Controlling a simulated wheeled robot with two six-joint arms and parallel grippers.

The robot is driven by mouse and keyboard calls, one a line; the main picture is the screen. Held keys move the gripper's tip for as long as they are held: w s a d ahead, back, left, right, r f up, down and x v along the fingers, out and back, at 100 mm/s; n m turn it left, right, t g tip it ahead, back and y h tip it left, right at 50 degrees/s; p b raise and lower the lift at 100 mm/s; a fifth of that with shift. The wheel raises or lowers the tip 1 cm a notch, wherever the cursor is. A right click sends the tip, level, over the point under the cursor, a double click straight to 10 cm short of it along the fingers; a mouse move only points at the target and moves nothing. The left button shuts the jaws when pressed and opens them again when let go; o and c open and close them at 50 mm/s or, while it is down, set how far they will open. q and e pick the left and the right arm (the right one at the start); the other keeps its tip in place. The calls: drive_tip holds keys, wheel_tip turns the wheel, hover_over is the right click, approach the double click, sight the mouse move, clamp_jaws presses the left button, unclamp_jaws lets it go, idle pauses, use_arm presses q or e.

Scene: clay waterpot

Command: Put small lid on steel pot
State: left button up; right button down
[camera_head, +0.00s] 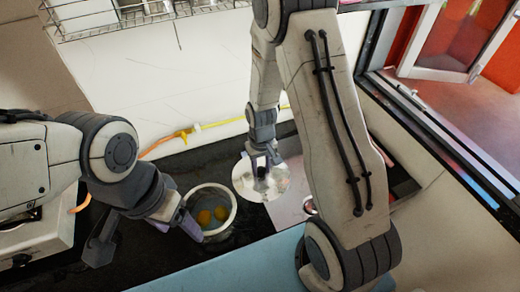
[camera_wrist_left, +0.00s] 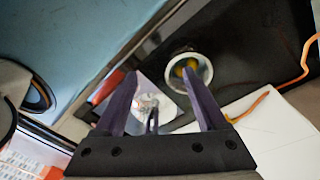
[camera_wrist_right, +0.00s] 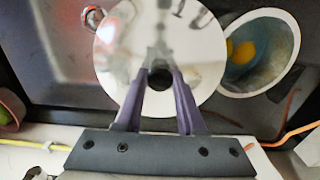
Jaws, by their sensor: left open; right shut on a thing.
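The steel pot (camera_head: 233,207) stands open on the dark counter, with round yellow-orange things inside; it also shows in the left wrist view (camera_wrist_left: 207,66) and the right wrist view (camera_wrist_right: 291,58). The small lid (camera_head: 245,184) is a shiny disc with a dark knob. My right gripper (camera_head: 262,172) is shut on the knob and holds the lid just right of the pot. In the right wrist view the lid (camera_wrist_right: 203,52) overlaps the pot's near edge from this angle. My left gripper (camera_head: 145,240) is open and empty, at the pot's left, one finger close to its rim.
A yellow-orange hose (camera_head: 215,124) runs along the wall behind the pot. A wire rack (camera_head: 140,14) is at the top left. A pale blue surface (camera_head: 225,272) lies at the front, and a window frame (camera_head: 440,135) at the right.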

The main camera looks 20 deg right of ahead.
sight(259, 169)
drive_tip(key=r+p, duration=0.2)
drive_tip(key=r, duration=0.1)
drive_tip(key=r+p, duration=0.1)
drive_tip(key=r, duration=0.1)
drive_tip(key=shift+w+a, duration=0.2)
drive_tip(key=shift+a, duration=0.05)
use_arm(q)
wheel_tip(259, 169, up, 5)
drive_tip(key=shift+f, duration=0.2)
use_arm(e)
drive_tip(key=shift+f, duration=0.25)
use_arm(q)
drive_tip(key=shift+a, duration=0.1)
